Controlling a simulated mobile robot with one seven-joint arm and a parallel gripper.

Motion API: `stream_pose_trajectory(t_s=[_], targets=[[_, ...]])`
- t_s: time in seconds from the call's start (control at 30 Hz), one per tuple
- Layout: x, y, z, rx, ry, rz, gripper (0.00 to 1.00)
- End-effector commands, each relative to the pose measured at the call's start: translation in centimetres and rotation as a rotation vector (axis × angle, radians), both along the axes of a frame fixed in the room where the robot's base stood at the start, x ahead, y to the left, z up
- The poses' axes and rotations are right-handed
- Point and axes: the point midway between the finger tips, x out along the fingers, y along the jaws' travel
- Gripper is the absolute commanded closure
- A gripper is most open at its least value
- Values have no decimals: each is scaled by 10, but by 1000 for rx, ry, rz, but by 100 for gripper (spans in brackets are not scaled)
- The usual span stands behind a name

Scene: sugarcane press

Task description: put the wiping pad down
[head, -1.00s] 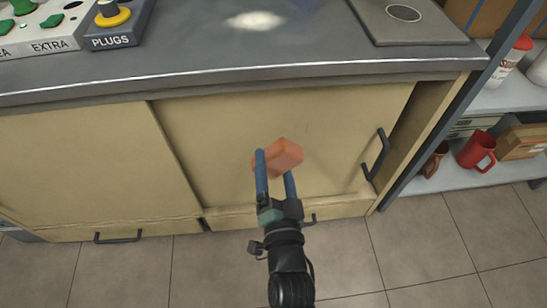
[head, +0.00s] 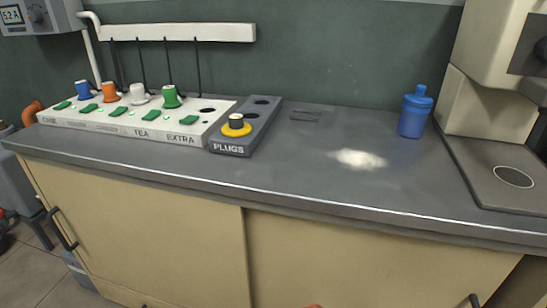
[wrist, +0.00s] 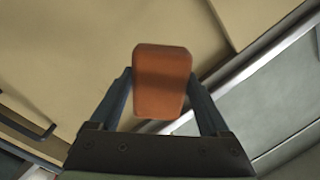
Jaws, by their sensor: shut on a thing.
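The wiping pad (wrist: 161,85) is an orange block with rounded edges. In the wrist view my gripper (wrist: 160,95) is shut on it, with one blue finger at each side. The pad is held in front of the pale cabinet doors, apart from the counter. In the head view only a small orange tip, probably the pad, shows at the bottom edge; my gripper is out of that view. The grey counter (head: 270,178) has a white powdery patch (head: 358,159) on its top, right of the middle.
A white panel (head: 130,122) with coloured plugs and green switches stands at the left, beside a grey PLUGS block (head: 232,148). A blue bottle (head: 414,115) and a beige machine (head: 490,130) stand at the right. The counter's front middle is clear.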

Motion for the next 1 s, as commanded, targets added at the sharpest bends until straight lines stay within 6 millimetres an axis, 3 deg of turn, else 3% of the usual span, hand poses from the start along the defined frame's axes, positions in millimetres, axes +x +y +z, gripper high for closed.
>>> stream_pose_trajectory(t_s=[0.1, 0.27, 0.63, 1.0], targets=[[-17, 30, -8, 0, 2, 66, 72], [-37, 57, -14, -1, 1, 129, 72], [-37, 56, 30, 1, -1, 125, 72], [-40, 56, 100, 1, 0, 125, 72]])
